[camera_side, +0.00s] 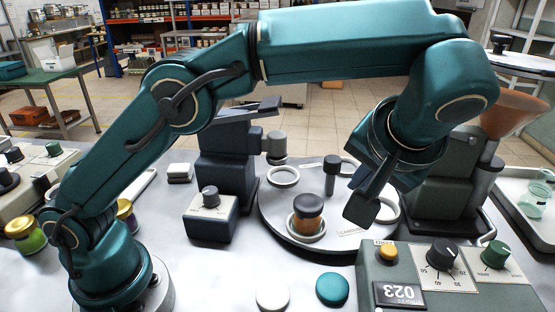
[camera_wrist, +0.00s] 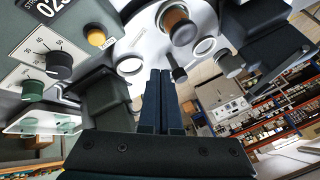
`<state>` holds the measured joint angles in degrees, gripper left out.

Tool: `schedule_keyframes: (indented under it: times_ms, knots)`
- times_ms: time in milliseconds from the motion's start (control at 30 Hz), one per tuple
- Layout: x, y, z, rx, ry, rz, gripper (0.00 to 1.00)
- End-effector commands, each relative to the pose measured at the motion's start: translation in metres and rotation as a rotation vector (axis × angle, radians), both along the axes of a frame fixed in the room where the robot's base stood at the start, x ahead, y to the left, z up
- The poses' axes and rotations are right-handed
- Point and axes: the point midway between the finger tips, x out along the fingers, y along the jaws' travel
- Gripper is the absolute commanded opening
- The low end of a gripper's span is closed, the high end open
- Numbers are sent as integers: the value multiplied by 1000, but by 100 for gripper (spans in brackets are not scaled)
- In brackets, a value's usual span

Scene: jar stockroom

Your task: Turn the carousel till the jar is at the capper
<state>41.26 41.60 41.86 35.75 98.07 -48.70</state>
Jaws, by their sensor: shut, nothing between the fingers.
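The carousel (camera_side: 270,215) is a round pale turntable with several white ring seats. The jar (camera_side: 308,215), orange-brown with a dark top, stands upright in the front seat; it also shows in the wrist view (camera_wrist: 180,27). A dark upright post (camera_side: 331,178) rises from the carousel behind the jar, seen also in the wrist view (camera_wrist: 178,72). A dark column machine (camera_side: 225,155), which looks like the capper, stands at the left with its head near an empty ring seat (camera_side: 283,176). My gripper (camera_side: 361,209) is shut and empty over the carousel's right side, apart from jar and post; its fingers show in the wrist view (camera_wrist: 160,75).
A machine with an orange funnel (camera_side: 510,110) stands close on the right. A control box (camera_side: 445,275) with knobs and a counter is at front right. A small knob box (camera_side: 211,214) is left of the carousel.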

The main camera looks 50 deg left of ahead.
Motion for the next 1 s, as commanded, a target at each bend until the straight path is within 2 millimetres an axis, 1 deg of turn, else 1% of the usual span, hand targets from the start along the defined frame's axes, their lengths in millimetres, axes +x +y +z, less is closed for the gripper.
schedule_keyframes:
  times_ms: [33, 233, 500, 800, 1000]
  knots:
    - [-6, -5, 0, 9, 4, 6, 0]
    - [-26, -16, 3, 46, 17, 45, 0]
    - [-25, -13, -18, 45, 19, 45, 0]
    - [-24, -13, -55, 47, 20, 44, 0]
    - [-21, -9, -68, 44, 17, 46, 0]
